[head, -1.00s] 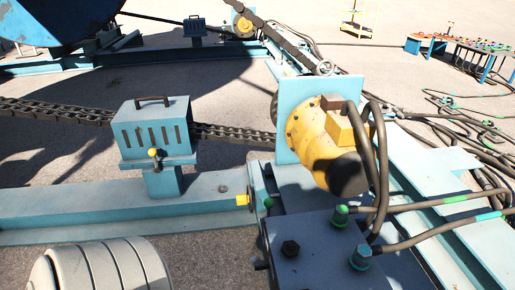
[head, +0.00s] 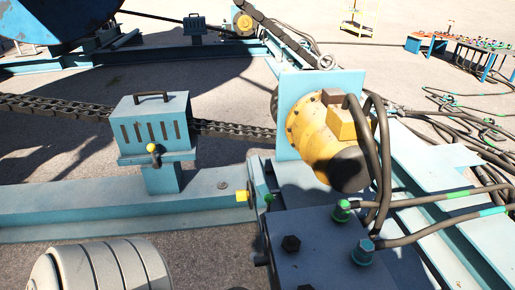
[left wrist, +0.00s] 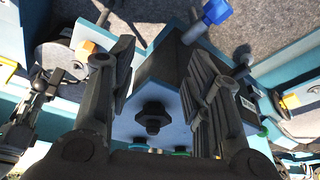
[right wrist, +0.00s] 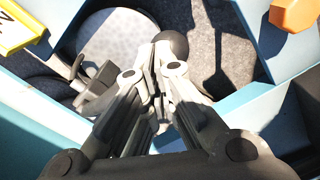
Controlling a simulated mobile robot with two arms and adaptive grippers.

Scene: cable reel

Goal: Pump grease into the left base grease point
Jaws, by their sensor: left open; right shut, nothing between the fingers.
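In the head view, a small yellow fitting (head: 242,196) sits at the end of the light blue base beam (head: 90,205), beside a small green fitting (head: 268,199). I cannot tell which fitting is the left base grease point. My left gripper (left wrist: 158,75) is open and empty, above a blue block (left wrist: 145,125) with a black hex bolt (left wrist: 152,117). My right gripper (right wrist: 158,72) is shut with nothing between its fingers. A dark round knob (right wrist: 172,43) shows just beyond its tips; contact is unclear. Neither gripper shows in the head view. I cannot identify a grease pump.
A yellow motor (head: 318,135) with black hoses (head: 382,150) stands right of centre. A slotted blue box (head: 153,125) with a yellow-tipped lever (head: 152,149) stands on the beam. A chain (head: 50,107) runs behind it. Hoses cover the ground at right.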

